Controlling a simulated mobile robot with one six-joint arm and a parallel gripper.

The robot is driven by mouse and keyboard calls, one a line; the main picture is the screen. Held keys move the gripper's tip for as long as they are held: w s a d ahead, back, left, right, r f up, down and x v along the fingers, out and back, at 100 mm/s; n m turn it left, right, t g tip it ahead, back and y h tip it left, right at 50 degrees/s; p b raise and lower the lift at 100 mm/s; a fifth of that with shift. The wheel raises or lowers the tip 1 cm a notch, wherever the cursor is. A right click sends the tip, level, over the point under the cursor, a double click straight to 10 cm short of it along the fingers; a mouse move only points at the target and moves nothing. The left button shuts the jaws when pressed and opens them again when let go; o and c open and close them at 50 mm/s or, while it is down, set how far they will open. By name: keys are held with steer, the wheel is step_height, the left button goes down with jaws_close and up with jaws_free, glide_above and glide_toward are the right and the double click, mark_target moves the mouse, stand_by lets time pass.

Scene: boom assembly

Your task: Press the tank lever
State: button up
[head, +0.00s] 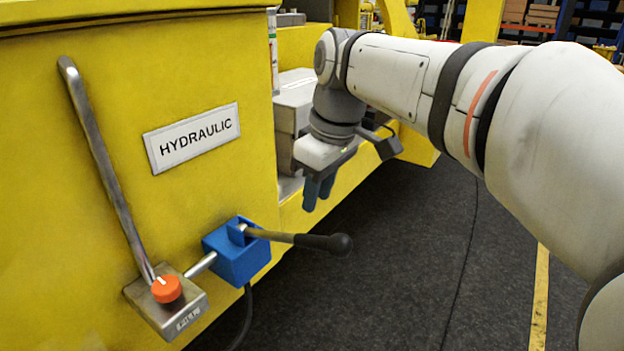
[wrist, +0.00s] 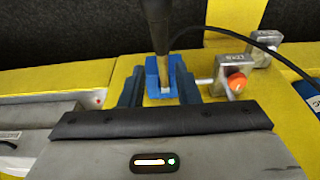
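A metal lever (head: 283,237) with a black end knob juts from a blue block (head: 236,254) on the yellow tank's side. In the wrist view its dark handle (wrist: 159,22) points away above the blue block (wrist: 175,66). A long grey bar (head: 105,165) rises from a metal bracket with an orange knob (head: 166,289) to the left. No readable label names the tank lever. My gripper (head: 318,190) hangs above and behind the black-knobbed lever, apart from it. In the wrist view its blue fingers (wrist: 160,78) are spread, empty, with the block seen between them.
The yellow tank wall (head: 60,200) carries a HYDRAULIC plate (head: 192,137). Grey metal boxes (head: 294,100) stand behind my gripper. A black cable (head: 247,315) hangs below the blue block. The dark floor (head: 400,260) to the right is clear.

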steer(key=shift+a+n, duration=0.1)
steer(key=shift+n, duration=0.2)
steer(key=shift+c, duration=1.4)
steer(key=n, duration=0.1)
steer(key=a+n, duration=0.1)
steer(key=shift+w+r+n+g+h, duration=0.15)
steer(key=shift+r+n+g+h, duration=0.15)
steer(key=shift+r+h, duration=0.1)
steer(key=c, duration=0.3)
steer(key=a+r+n+h, duration=0.1)
steer(key=n, duration=0.3)
steer(key=a+r+n+g+h, duration=0.1)
steer(key=a+n+h, duration=0.1)
steer(key=n, duration=0.2)
steer(key=w+a+r+n+h+p, duration=0.1)
steer(key=a+r+n, duration=0.1)
steer(key=n, duration=0.2)
steer(key=shift+n+h, duration=0.3)
jaws_close()
steer(key=shift+a+r+n+h, duration=0.25)
steer(key=shift+a+r+n, duration=0.05)
steer(key=shift+n, duration=0.35)
steer(key=shift+a+r+n+h, duration=0.25)
steer(key=shift+r+n, duration=0.05)
steer(key=shift+n, duration=0.35)
